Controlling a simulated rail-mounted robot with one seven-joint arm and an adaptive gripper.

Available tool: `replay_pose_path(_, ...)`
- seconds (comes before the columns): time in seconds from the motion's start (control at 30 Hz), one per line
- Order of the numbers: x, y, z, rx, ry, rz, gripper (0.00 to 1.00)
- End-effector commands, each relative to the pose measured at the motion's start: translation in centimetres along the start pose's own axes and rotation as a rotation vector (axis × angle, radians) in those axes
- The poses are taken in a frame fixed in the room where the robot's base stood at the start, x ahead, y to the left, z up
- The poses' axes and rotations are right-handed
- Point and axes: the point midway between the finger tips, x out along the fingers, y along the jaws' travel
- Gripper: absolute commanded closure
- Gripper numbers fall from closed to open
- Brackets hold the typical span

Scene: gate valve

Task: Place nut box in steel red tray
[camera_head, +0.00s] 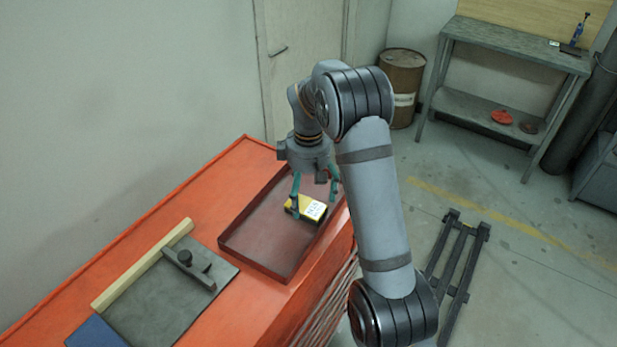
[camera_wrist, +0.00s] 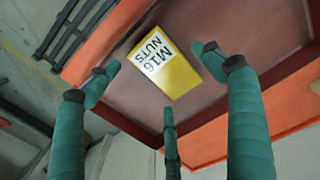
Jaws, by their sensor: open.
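The nut box (camera_head: 306,208) is yellow with a white label reading "M16 NUTS". It lies in the dark red steel tray (camera_head: 262,222), towards the tray's right side. In the wrist view the nut box (camera_wrist: 163,66) lies on the floor of the tray (camera_wrist: 205,128), apart from the green fingers. My gripper (camera_head: 316,198) is open and empty, above the box, with its fingers spread around it. In the wrist view my gripper (camera_wrist: 158,90) shows fingers on both sides and one below the box. The arm hides part of the bench's right side.
The tray sits on an orange bench (camera_head: 150,240). A grey plate (camera_head: 165,300) with a dark clamp bar, a wooden strip (camera_head: 142,264) and a blue item (camera_head: 95,333) lie at the left. A dark rack (camera_head: 458,262) stands on the floor at right.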

Motion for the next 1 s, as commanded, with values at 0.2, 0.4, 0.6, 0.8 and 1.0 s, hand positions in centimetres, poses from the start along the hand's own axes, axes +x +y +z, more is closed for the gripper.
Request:
replay_pose_path(0.2, -5.0, 0.1, -0.1, -0.001, 0.005, 0.005, 0.18)
replay_pose_path(0.4, -8.4, 0.1, 0.0, 0.000, 0.003, 0.002, 0.18)
replay_pose_path(0.6, -9.8, 0.0, 0.0, 0.000, 0.001, 0.001, 0.18)
replay_pose_path(0.8, -9.8, 0.0, 0.0, -0.001, 0.001, 0.000, 0.18)
replay_pose_path(1.0, -9.8, 0.0, 0.0, 0.000, 0.001, 0.000, 0.18)
